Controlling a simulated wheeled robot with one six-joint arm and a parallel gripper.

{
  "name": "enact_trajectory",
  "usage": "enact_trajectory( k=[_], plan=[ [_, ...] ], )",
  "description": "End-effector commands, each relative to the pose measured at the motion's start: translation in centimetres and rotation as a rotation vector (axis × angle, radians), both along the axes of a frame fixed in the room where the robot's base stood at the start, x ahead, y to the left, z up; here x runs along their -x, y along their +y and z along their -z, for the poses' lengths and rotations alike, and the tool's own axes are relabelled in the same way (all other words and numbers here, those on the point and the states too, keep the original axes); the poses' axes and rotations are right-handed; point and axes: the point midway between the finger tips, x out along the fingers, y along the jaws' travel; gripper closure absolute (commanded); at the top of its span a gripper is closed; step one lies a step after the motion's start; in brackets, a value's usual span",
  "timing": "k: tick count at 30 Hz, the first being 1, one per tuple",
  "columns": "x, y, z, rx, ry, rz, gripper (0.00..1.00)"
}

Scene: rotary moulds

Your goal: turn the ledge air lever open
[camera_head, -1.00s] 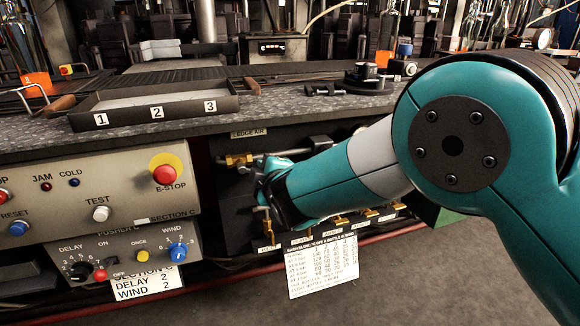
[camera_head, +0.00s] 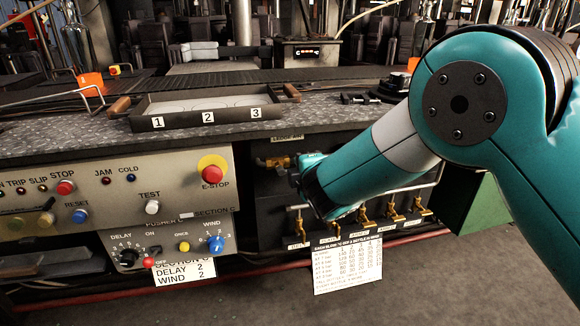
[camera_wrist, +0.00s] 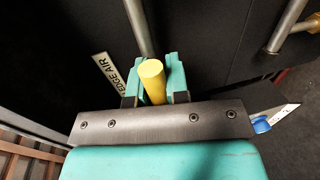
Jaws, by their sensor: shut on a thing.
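The ledge air lever (camera_wrist: 153,80) shows in the wrist view as a yellow handle between my fingers. My gripper (camera_wrist: 152,85) is shut on it, with a teal finger on each side. The white ledge air label (camera_wrist: 110,75) is beside it on the left. In the head view, the brass ledge air valve (camera_head: 275,162) is under the ledge, below its label (camera_head: 287,138). My gripper (camera_head: 298,168) is just right of the valve. There the handle and fingertips are largely hidden by my wrist.
Several brass valves (camera_head: 363,214) hang in a row below my forearm, above a white chart (camera_head: 347,264). The control panel with the red E-stop button (camera_head: 212,168) is close on the left. A numbered tray (camera_head: 206,118) is on the ledge above.

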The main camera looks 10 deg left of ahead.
Motion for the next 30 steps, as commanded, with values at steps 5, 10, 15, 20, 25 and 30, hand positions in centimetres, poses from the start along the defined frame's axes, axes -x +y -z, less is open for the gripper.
enact_trajectory(
  k=[5,10,15,20,25,30],
  plan=[
    [0.1,0.2,-0.2,0.003,-0.006,-0.006,1.0],
    [0.1,0.2,-0.2,0.002,-0.007,-0.006,1.0],
    [0.0,0.1,-0.2,0.003,-0.005,-0.003,0.59],
    [0.0,-0.1,-0.1,0.004,-0.005,0.001,0.59],
    [0.4,-0.3,-0.2,0.004,-0.003,0.001,0.59],
    [2.7,-1.1,-0.7,0.006,-0.003,-0.002,0.59]
  ],
)
